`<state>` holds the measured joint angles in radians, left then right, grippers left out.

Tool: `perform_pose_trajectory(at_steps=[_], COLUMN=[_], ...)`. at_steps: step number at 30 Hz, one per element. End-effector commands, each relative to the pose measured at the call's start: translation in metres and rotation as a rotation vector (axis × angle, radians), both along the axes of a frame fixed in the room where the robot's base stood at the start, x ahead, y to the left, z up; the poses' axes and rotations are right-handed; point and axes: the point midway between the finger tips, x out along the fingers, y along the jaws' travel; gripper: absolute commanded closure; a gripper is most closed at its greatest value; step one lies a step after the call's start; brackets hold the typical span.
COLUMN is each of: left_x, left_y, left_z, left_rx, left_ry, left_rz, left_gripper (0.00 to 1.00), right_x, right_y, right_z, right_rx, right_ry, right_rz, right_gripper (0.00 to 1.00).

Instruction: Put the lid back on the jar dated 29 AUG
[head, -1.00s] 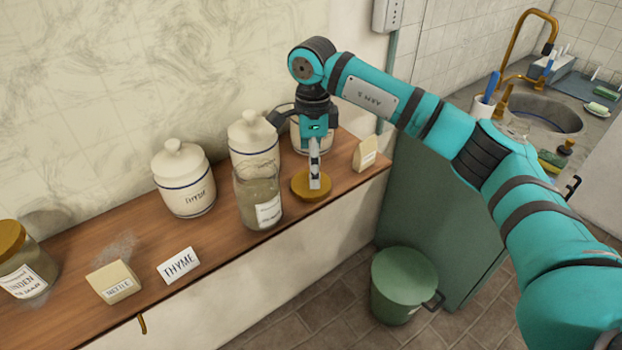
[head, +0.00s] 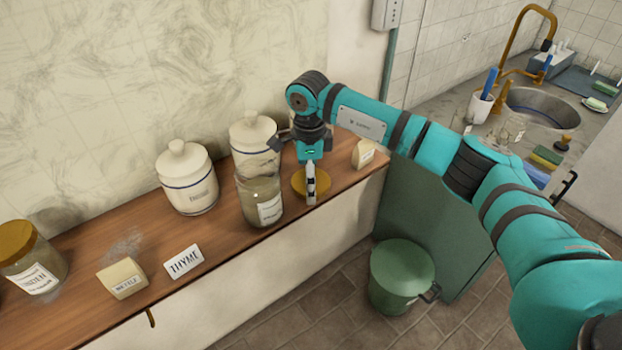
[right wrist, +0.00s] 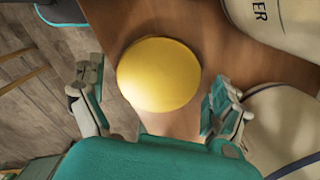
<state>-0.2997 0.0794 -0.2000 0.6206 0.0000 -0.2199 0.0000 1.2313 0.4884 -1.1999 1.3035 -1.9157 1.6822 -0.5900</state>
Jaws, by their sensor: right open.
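An open glass jar (head: 259,199) with a pale label stands on the wooden shelf; its label is too small to read for a date. A round golden lid (head: 326,184) lies on the shelf just right of the jar. My right gripper (head: 310,198) is over the lid, pointing down. In the right wrist view the lid (right wrist: 159,74) lies between the two spread fingers of the gripper (right wrist: 152,100), with a gap on each side. The gripper is open and empty. My left gripper is not in view.
White lidded canisters (head: 187,178) stand behind the jar, one partly hidden by my arm. A THYME card (head: 183,261), a small packet (head: 122,279) and a gold-lidded jar (head: 33,262) are to the left. Another packet (head: 364,154) stands at the right end. A green bin (head: 402,270) is below.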

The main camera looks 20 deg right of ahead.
Motion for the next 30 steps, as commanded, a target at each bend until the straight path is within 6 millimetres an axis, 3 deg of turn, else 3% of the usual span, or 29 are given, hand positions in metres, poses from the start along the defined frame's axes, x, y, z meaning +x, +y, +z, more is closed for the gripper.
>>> perform_pose_trajectory(at_steps=[5, 12, 23, 30], left_x=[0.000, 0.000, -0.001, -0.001], left_y=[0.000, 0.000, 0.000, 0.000], left_z=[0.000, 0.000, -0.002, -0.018], left_rx=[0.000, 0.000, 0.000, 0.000], left_ry=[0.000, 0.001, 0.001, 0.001], left_rz=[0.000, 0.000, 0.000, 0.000], left_gripper=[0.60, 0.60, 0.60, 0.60], right_x=[0.000, 0.000, 0.000, 0.001], right_y=[0.000, 0.000, 0.000, 0.000], right_z=[0.000, 0.000, 0.002, 0.021], right_rx=[0.000, 0.000, 0.001, 0.000], right_ry=[0.000, 0.000, 0.000, -0.004], right_rz=[0.000, 0.000, 0.000, 0.000], right_gripper=[0.03, 0.34, 0.35, 0.35])
